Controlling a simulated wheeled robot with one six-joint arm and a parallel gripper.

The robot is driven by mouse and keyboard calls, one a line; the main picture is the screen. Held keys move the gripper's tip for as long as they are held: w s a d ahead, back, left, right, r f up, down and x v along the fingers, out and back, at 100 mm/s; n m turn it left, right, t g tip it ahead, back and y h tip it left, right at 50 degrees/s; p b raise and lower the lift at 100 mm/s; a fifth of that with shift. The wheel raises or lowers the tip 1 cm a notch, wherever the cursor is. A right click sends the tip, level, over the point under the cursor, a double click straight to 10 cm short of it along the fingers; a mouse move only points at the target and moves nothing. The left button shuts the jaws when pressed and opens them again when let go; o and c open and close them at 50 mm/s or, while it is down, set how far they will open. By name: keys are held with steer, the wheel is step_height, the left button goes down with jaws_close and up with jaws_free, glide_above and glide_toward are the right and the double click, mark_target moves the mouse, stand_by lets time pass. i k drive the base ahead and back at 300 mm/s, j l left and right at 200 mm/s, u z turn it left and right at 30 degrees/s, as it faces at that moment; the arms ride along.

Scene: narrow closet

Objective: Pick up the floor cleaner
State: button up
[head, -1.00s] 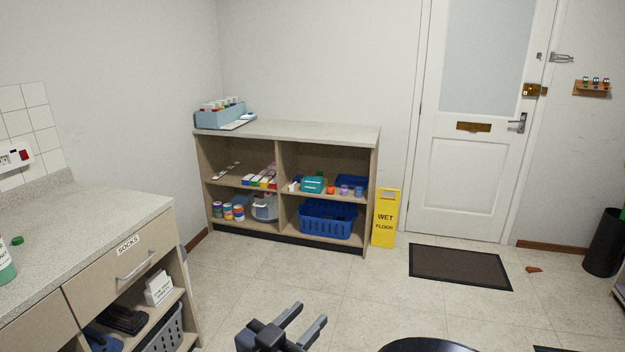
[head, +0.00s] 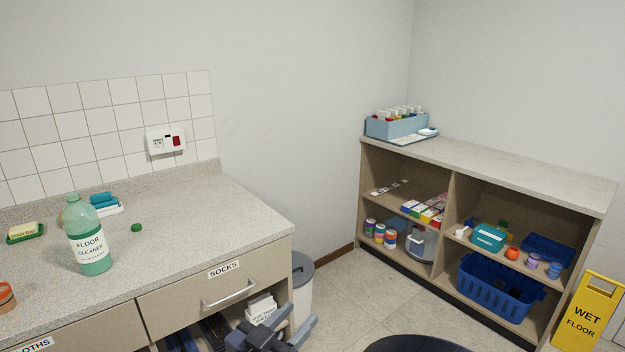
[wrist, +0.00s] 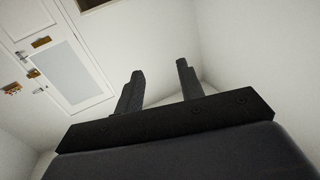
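The floor cleaner (head: 88,238) is a green, see-through bottle with a white label reading "FLOOR CLEANER". It stands upright on the speckled grey counter (head: 200,215) at the left of the head view. Its top shows no cap; a small green cap (head: 136,227) lies on the counter to its right. My gripper (head: 298,328) is low in the head view, in front of the drawer unit and well to the right of the bottle. In the wrist view, my gripper (wrist: 160,88) has its two fingers apart with nothing between them.
A soap bar on a green dish (head: 25,232), blue sponges (head: 104,202) and an orange object (head: 6,297) sit near the bottle. A SOCKS drawer (head: 215,283) is below the counter. A bin (head: 300,285) stands beside it. Shelves (head: 480,165) stand right.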

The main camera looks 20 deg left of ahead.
mark_target(80, 219)
steer(key=i+j+u, duration=0.2)
steer(key=i+u, duration=0.25)
steer(key=i+j+u, duration=0.15)
steer(key=u, duration=0.3)
steer(key=i+l+u, duration=0.1)
steer(key=i+u, duration=0.35)
steer(key=i+l+u, duration=0.15)
steer(key=i+u, duration=0.5)
steer(key=i, duration=0.4)
